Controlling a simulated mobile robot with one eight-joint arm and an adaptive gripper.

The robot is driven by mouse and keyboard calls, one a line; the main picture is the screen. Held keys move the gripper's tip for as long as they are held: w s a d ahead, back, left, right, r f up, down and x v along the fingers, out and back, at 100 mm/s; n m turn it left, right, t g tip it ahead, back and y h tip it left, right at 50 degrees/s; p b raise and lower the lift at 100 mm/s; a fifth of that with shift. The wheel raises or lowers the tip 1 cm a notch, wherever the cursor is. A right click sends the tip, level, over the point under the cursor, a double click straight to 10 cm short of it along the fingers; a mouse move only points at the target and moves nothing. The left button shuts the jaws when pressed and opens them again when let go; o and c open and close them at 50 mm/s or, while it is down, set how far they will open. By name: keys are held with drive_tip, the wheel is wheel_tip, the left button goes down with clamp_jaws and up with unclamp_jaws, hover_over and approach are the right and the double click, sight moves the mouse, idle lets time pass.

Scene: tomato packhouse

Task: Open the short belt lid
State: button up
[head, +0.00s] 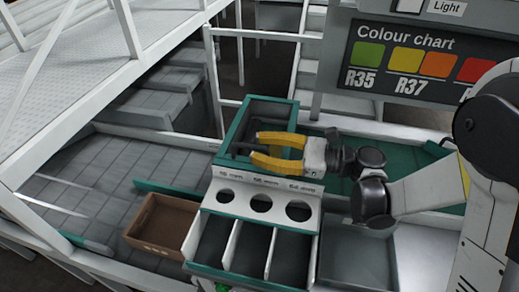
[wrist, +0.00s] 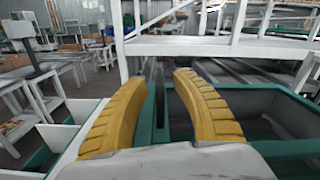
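I cannot tell for sure which part is the short belt lid. My gripper (head: 246,143) has yellow fingers pointing left, over the green-rimmed box (head: 234,113) at the top of the sizing station. The fingers stand apart with nothing held between them. In the wrist view my gripper (wrist: 161,78) is also open. Whether a finger touches the box is not clear. The fingers hide part of the box.
The white sizing panel (head: 240,180) has three round holes above open compartments. A brown carton (head: 160,219) lies on the grey belt (head: 95,175) at left, near a green strip (head: 170,190). A white railing (head: 213,75) and the colour chart (head: 405,62) stand behind.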

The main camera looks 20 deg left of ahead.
clamp_jaws()
drive_tip(key=shift+r, duration=0.1)
drive_tip(key=shift+a+r, duration=0.1)
drive_tip(key=shift+r, duration=0.2)
drive_tip(key=w+a+r+m+p, duration=0.1)
drive_tip(key=w+r+m+p, duration=1.1)
drive_tip(key=w+r, duration=0.5)
drive_tip(key=shift+a+r+p, duration=0.3)
drive_tip(key=shift+a+r, duration=0.1)
drive_tip(key=shift+r, duration=1.7)
